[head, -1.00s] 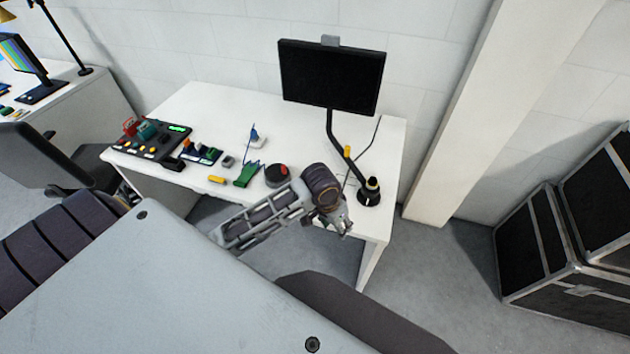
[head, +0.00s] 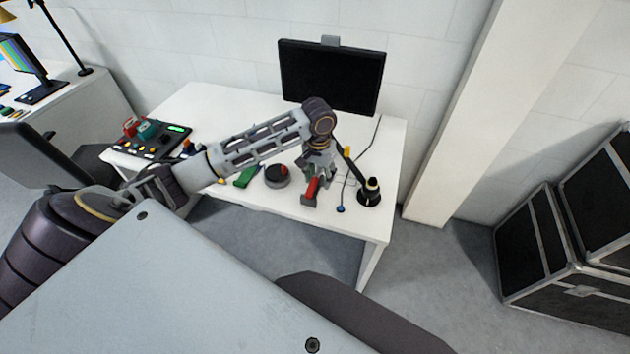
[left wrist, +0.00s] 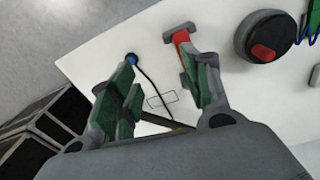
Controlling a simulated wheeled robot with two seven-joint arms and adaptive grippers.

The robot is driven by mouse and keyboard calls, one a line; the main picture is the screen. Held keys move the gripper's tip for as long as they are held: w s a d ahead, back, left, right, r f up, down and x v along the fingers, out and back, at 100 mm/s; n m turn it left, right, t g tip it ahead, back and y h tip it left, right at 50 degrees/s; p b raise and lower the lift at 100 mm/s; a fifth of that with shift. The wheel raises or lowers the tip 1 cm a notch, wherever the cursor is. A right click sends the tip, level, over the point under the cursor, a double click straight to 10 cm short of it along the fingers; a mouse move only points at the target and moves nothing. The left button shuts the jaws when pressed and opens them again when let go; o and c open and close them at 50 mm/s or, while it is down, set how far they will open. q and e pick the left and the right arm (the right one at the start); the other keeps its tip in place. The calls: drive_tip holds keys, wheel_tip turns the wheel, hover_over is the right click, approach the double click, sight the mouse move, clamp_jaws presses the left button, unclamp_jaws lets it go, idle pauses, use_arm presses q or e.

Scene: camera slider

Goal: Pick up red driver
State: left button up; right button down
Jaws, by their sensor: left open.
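The red driver (head: 311,189) lies on the white desk near its front edge, with a red body and a grey crosspiece at its near end. My left gripper (head: 320,172) is open above the desk, just behind the visible part of the driver. In the left wrist view, the red driver (left wrist: 182,40) shows beside the tip of the right-hand finger of the left gripper (left wrist: 165,88). That finger hides the rest of the driver. I cannot tell whether they touch. My right gripper is out of view.
A round grey device with a red top (head: 278,174) lies left of the driver. A blue-tipped cable (head: 340,209) and a black round-based stand (head: 369,194) are to its right. The monitor (head: 331,76) stands behind. Several tools and a control panel (head: 152,137) occupy the desk's left.

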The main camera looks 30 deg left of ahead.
use_arm(q)
wheel_tip(320, 180, up, 3)
drive_tip(key=n, duration=0.2)
hover_over(312, 184)
drive_tip(key=shift+s+d, duration=0.25)
drive_tip(key=shift+s, duration=0.2)
drive_tip(key=shift+f+m, duration=0.15)
drive_tip(key=shift+m, duration=0.15)
drive_tip(key=shift+f, duration=4.25)
drive_tip(key=shift+w+f, duration=0.1)
drive_tip(key=shift+f, duration=0.05)
drive_tip(key=shift+w+a+f, duration=0.1)
drive_tip(key=shift+w+f, duration=0.05)
drive_tip(key=shift+f, duration=0.35)
drive_tip(key=shift+w+a+f, duration=0.1)
drive_tip(key=shift+f, duration=0.35)
drive_tip(key=shift+w+f, duration=0.1)
drive_tip(key=shift+f, duration=1.4)
